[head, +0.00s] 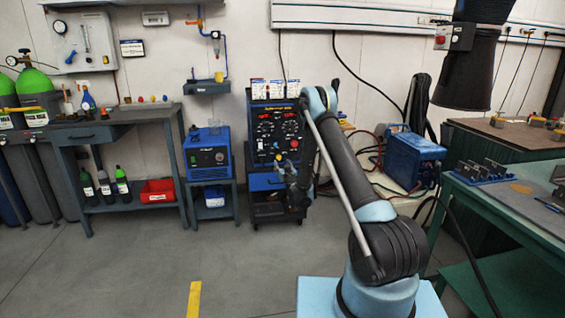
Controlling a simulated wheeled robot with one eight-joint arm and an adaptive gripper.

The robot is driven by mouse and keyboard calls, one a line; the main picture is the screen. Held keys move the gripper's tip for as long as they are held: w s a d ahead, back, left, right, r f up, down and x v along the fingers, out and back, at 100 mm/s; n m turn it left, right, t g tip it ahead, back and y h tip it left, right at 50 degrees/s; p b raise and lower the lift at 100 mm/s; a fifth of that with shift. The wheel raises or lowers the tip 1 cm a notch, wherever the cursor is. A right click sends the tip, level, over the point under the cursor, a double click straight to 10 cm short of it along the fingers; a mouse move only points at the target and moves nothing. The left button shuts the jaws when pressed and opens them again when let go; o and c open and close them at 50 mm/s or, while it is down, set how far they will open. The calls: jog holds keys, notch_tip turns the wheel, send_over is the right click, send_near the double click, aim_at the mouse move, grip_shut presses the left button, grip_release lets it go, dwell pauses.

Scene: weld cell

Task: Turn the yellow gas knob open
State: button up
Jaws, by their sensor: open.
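My arm reaches up from the lower right and bends down beside the machine. My gripper (297,190) is dark and small in the picture, in front of the machine's lower right part, below the yellow spot. It is open and appears apart from the knob. Part of the machine's right side is hidden behind my arm.
A blue unit (207,155) on a stand is left of the machine. A workbench (95,133) and gas cylinders are at the far left. A blue case (412,158) and cables lie right of my arm. A green table (505,200) is at the right.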

notch_tip(320, 180, down, 3)
jog(key=d+h, duration=0.1)
send_near(279, 157)
jog(key=shift+m, duration=0.3)
jog(key=x, duration=0.8)
jog(key=shift+w+a+f, duration=0.1)
jog(key=shift+w+f, duration=0.05)
jog(key=shift+w, duration=0.15)
